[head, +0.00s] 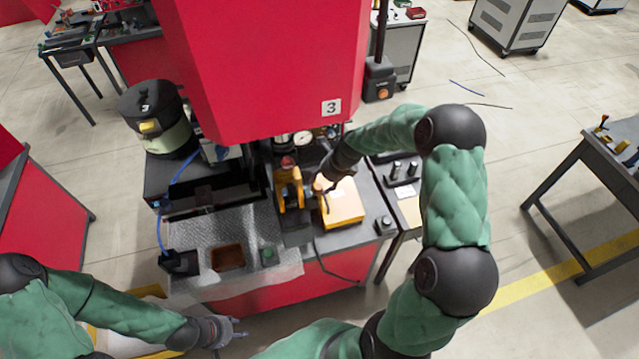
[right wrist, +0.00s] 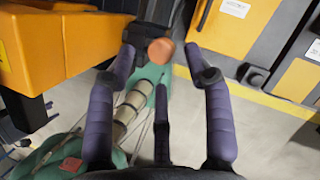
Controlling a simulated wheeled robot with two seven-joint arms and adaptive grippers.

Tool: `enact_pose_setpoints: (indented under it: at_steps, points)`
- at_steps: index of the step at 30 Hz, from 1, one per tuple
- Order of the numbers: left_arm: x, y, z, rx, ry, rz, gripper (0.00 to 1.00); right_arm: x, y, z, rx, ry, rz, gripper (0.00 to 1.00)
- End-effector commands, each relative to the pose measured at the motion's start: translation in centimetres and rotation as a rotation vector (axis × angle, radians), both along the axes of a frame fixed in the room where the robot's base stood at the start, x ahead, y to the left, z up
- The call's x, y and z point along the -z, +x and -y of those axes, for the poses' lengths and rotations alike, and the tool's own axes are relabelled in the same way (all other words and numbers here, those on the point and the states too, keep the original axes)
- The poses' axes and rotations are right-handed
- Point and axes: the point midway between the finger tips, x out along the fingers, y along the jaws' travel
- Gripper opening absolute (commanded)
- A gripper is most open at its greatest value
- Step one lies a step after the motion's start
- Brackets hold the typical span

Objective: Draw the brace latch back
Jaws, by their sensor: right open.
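An orange-red rounded knob on a dark stem (right wrist: 160,50) shows in the right wrist view, between and beyond my open fingers. I cannot tell for sure that it is the brace latch. My right gripper (right wrist: 162,68) is open and nothing is gripped in it. In the head view my right gripper (head: 324,188) is beside a yellow upright bracket (head: 290,188) with a red knob on top, and above a yellow box (head: 343,205). My left gripper (head: 232,329) is low, in front of the bench; its finger opening is unclear.
A large red machine housing (head: 262,60) overhangs the bench. A silvery mat (head: 205,285) with a brown tray (head: 228,257) lies left of the bracket. A black pot-like canister (head: 152,105) stands at back left. Open floor lies to the right.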

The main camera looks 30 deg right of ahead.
Motion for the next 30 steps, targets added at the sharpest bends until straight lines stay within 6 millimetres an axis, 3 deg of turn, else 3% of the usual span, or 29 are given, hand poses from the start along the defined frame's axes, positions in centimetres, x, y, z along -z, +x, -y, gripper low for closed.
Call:
enact_pose_setpoints:
  at_steps: [7, 19, 20, 25, 30]
  points:
    - [-0.4, 0.0, 0.0, 0.000, 0.000, 0.000, 0.40, 2.7, 0.9, -0.6, 0.000, 0.000, -0.001, 0.52]
    - [-0.4, 0.0, 0.0, 0.000, 0.000, 0.000, 0.40, 3.3, 1.2, -0.7, -0.001, -0.001, 0.001, 0.52]
    - [-0.4, 0.0, 0.0, 0.000, 0.000, 0.000, 0.40, 3.3, 1.2, -0.7, -0.001, -0.001, 0.001, 0.46]
    - [-0.4, 0.0, 0.0, 0.000, 0.000, 0.000, 0.40, 3.3, 1.2, -0.7, 0.000, -0.001, 0.002, 0.00]
    - [-0.4, 0.0, 0.0, 0.000, 0.000, 0.000, 0.40, 3.2, 1.3, -0.5, 0.001, -0.002, 0.004, 0.00]
